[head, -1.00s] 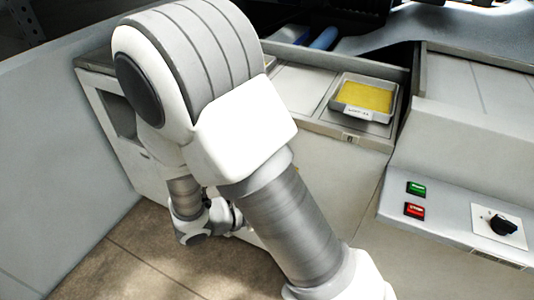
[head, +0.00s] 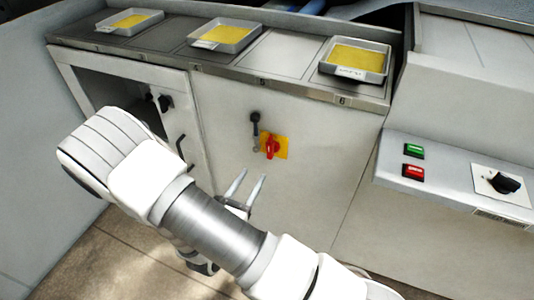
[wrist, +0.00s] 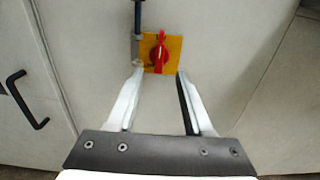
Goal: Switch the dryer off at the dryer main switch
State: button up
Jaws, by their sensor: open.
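The switch is a red rotary handle (head: 271,147) on a yellow square plate (head: 284,146), mounted on the grey cabinet front. In the wrist view the red handle (wrist: 159,52) stands upright on its yellow plate (wrist: 174,46), beyond and between my fingertips. My gripper (head: 250,184) is open and empty, below and slightly left of the switch in the head view. It also shows in the wrist view (wrist: 158,75), with its fingers spread and apart from the handle. The handle is fully visible in both views.
A black lever (head: 255,126) hangs just left of the plate. A cabinet door handle (head: 181,152) is further left. Trays of yellow material (head: 354,62) stand on the counter above. At right is a panel with a green button (head: 413,150), red button (head: 413,171) and black knob (head: 503,183).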

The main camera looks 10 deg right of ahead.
aim_at(269, 149)
jog(key=b+x, duration=0.1)
jog(key=x, duration=1)
jog(key=shift+w+d+b, duration=0.1)
jog(key=shift+b, duration=0.2)
grip_shut()
